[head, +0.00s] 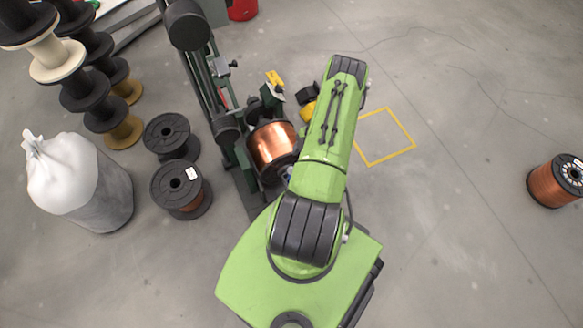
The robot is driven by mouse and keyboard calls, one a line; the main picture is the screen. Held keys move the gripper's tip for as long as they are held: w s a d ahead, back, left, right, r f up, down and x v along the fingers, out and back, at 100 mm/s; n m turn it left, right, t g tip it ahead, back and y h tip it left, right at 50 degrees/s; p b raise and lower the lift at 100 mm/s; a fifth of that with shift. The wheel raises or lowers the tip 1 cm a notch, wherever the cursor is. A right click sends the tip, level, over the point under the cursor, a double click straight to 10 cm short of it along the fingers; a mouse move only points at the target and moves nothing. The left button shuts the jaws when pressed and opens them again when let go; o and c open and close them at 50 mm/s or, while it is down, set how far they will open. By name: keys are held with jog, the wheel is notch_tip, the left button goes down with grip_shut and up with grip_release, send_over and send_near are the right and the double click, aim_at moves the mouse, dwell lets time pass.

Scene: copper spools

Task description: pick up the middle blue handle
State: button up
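No blue handle shows clearly in the head view. A small dark blue patch (287,173) peeks out beside my green arm, at the lower right of a copper spool (273,146); I cannot tell what it belongs to. The copper spool sits in a dark green machine frame. My arm rises from the green base and reaches up the picture, covering the floor just right of the spool. My gripper is hidden by the arm, so neither its fingers nor anything in them shows.
Two dark spools (181,189) (172,136) stand left of the machine, near a white sack on a grey drum (90,185). Stacked spools (84,90) stand at the upper left. A copper spool (551,185) is far right. The floor around a yellow taped square (412,142) is clear.

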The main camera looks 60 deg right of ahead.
jog(key=b+x, duration=0.3)
jog(key=x, duration=0.8)
jog(key=shift+w+f, duration=0.1)
jog(key=shift+f, duration=0.1)
jog(key=shift+d+r, duration=0.1)
jog(key=c, duration=1.1)
